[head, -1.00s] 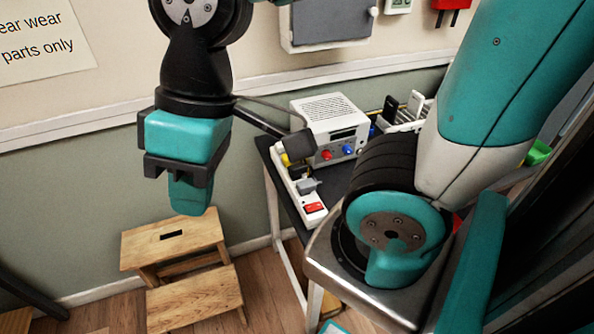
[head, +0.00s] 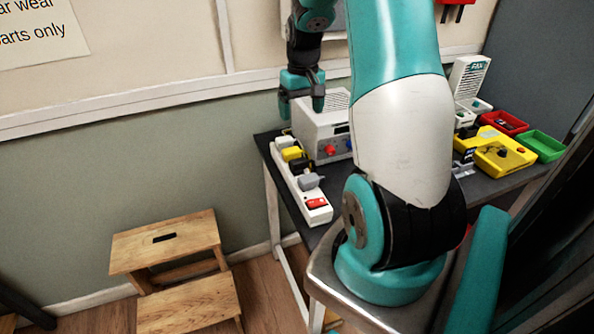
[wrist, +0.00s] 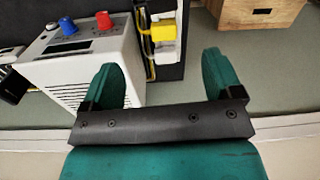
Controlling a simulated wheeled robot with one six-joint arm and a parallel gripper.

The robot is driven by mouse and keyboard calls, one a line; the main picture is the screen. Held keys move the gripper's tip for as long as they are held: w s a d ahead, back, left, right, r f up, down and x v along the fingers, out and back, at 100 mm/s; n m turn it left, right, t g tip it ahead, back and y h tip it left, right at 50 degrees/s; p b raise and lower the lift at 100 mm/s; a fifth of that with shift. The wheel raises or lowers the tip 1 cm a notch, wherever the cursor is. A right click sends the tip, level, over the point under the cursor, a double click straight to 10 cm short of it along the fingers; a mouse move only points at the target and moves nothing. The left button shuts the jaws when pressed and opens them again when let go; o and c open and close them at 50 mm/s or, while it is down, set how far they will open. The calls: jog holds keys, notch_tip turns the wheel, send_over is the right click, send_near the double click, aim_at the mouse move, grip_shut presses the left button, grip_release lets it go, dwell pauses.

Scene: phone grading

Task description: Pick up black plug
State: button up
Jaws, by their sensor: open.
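A white power strip (head: 290,187) lies along the left edge of the dark table. A small black plug (head: 302,165) sits in it, between a yellow plug (head: 291,153) and a grey plug (head: 311,182). My gripper (head: 301,106) is open and empty, fingers down, above and behind the strip's far end. In the wrist view, my gripper (wrist: 160,72) has its two teal fingers wide apart. The yellow plug (wrist: 164,31) and part of the strip show beyond them; I cannot clearly make out the black plug there.
A white box with red and blue knobs (head: 322,137) stands just right of the strip. A wooden step stool (head: 170,245) stands on the floor left of the table.

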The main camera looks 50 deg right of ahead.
jog(key=p, duration=0.2)
send_near(299, 161)
jog(key=f, duration=0.3)
jog(key=w+f, duration=0.1)
jog(key=f, duration=0.1)
jog(key=shift+d+f, duration=0.15)
jog(key=shift+d, duration=0.1)
jog(key=f, duration=0.3)
jog(key=f+p, duration=0.1)
jog(key=shift+s+a+f, duration=0.35)
jog(key=shift+s, duration=0.05)
jog(key=shift+f, duration=0.4)
jog(key=shift+c, duration=0.2)
jog(key=c, duration=1.2)
jog(key=shift+w+r, duration=0.1)
jog(key=shift+r, duration=0.05)
